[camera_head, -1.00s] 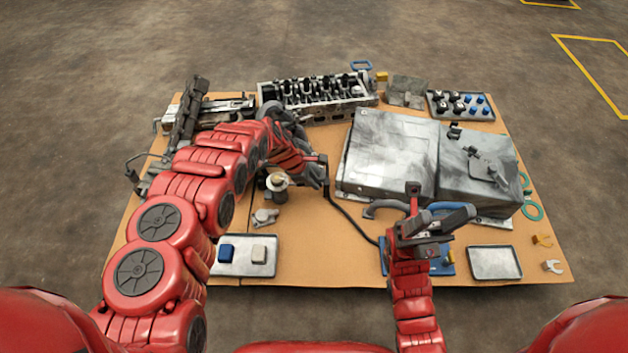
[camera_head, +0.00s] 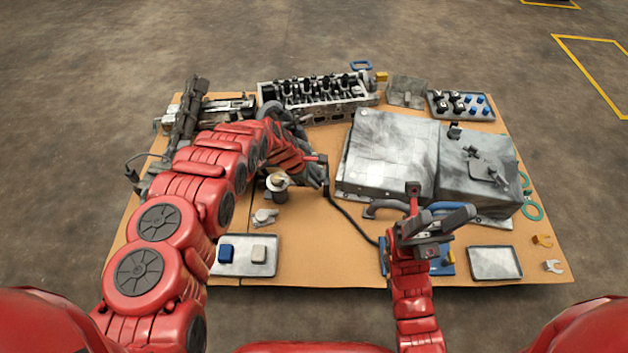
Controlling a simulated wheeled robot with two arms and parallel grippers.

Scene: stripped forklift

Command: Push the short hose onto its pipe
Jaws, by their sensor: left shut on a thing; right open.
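My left gripper (camera_head: 318,175) is over the middle of the board, left of the large metal box. It is shut, and a thin dark cord or hose (camera_head: 349,222) runs from its tips down to the right. The grip itself is too small to make out clearly. A short curved grey hose (camera_head: 384,205) lies at the front edge of the metal box, between my two grippers. I cannot tell which pipe belongs to it. My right gripper (camera_head: 440,219) is open and empty above the blue tray (camera_head: 385,260), in front of the box.
The metal box (camera_head: 388,150) takes up the right centre. A cylinder head (camera_head: 318,95) stands at the back. A tray with blue and pale blocks (camera_head: 240,268) is front left, an empty tray (camera_head: 495,262) front right. The front middle of the board (camera_head: 320,260) is bare.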

